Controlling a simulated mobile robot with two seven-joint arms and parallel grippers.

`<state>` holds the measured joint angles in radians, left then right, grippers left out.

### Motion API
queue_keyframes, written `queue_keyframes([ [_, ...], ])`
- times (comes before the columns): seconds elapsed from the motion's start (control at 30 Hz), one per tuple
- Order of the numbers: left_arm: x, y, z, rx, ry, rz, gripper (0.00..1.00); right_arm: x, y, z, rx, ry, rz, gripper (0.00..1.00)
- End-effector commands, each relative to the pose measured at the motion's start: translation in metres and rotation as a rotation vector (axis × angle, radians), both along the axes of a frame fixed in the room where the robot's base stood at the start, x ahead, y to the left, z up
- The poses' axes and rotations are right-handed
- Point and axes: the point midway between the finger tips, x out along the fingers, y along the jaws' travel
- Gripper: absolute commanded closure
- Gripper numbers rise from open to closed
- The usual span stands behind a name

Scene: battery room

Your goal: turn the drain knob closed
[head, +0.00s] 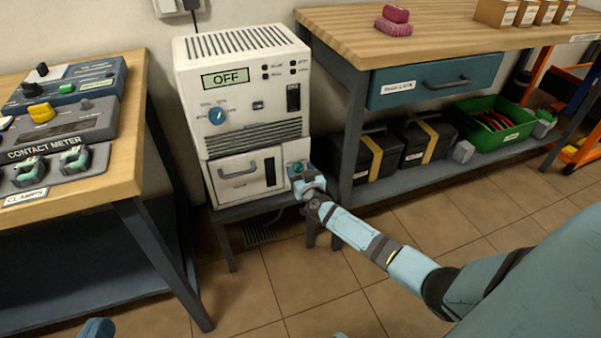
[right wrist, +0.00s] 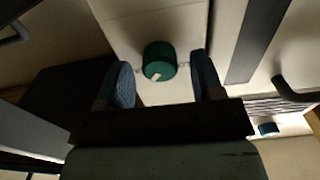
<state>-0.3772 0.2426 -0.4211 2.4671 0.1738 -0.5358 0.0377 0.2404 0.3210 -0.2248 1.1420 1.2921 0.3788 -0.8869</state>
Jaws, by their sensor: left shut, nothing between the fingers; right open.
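The green drain knob (head: 296,168) is on the lower front of the white cabinet unit (head: 243,92), right of its handled door. My right gripper (head: 304,181) is at the knob and partly covers it. In the right wrist view the round knob (right wrist: 159,58) shows between the open fingers (right wrist: 164,80), with a gap on each side. The knob's pale mark points to the lower left in that view. Only a blue tip of my left gripper (head: 96,328) shows at the bottom edge of the head view, away from the unit; it is shut and empty.
A wooden bench (head: 430,37) with a blue drawer (head: 435,80) stands right of the unit, its leg close to my right gripper. Black cases and a green bin (head: 515,139) sit on its shelf. A contact-meter table (head: 100,185) stands left.

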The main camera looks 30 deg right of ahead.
Motion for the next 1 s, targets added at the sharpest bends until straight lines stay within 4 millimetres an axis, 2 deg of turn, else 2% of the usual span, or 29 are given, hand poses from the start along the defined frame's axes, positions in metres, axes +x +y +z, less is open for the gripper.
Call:
queue_keyframes([
  [0.03,0.0,0.0,0.0,0.0,0.0,0.0,1.0,0.0,0.0,0.0,0.0,0.0,0.0,0.39],
  [0.07,0.0,0.0,0.0,0.0,0.0,0.0,1.0,0.0,0.0,0.0,0.0,0.0,0.0,0.44],
  [0.2,0.0,0.0,0.0,0.0,0.0,0.0,1.0,0.0,0.0,0.0,0.0,0.0,0.0,0.76],
  [0.27,0.0,0.0,0.0,0.0,0.0,0.0,1.0,0.0,0.0,0.0,0.0,0.0,0.0,0.89],
  [0.57,-0.001,-0.001,0.005,-0.009,0.009,-0.002,1.0,0.0,0.0,0.002,-0.022,0.005,-0.001,0.89],
  [0.77,-0.007,-0.003,0.01,-0.049,0.06,0.006,1.0,0.0,0.001,0.005,-0.108,0.027,0.0,0.88],
  [1.0,-0.006,0.0,0.053,-0.117,-0.061,0.046,1.0,0.0,0.002,0.006,-0.298,0.075,0.0,0.88],
])
